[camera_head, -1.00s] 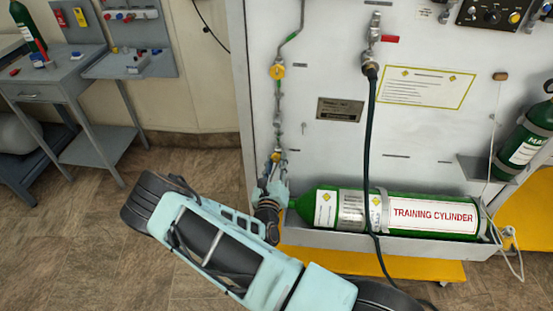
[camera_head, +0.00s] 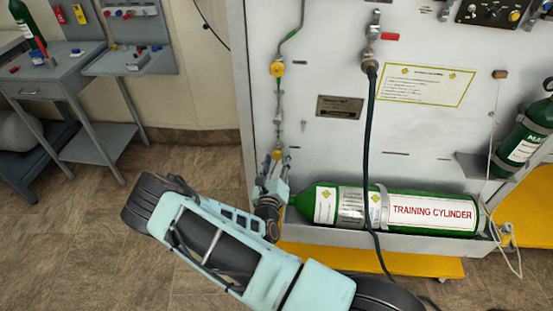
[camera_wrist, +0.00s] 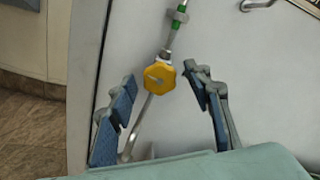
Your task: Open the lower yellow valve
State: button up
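The lower yellow valve (camera_head: 277,154) is a small knob on a thin vertical pipe at the left side of the grey panel. In the wrist view it is a lobed yellow knob (camera_wrist: 159,78) with a pale slot-like mark at its centre. My gripper (camera_head: 274,162) is open, just below and around the valve in the head view. In the wrist view its two blue-padded fingers (camera_wrist: 160,84) stand left and right of the knob, with a gap on each side. I cannot tell the depth between fingertips and knob. The gripper holds nothing.
An upper yellow valve (camera_head: 277,69) sits higher on the same pipe. A green training cylinder (camera_head: 325,206) lies in a tray right of my gripper. A dark hose (camera_head: 368,150) hangs in front of it. Floor to the left is clear up to a grey table (camera_head: 60,77).

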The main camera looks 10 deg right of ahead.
jog(key=v, duration=1.2)
jog(key=shift+d, duration=0.1)
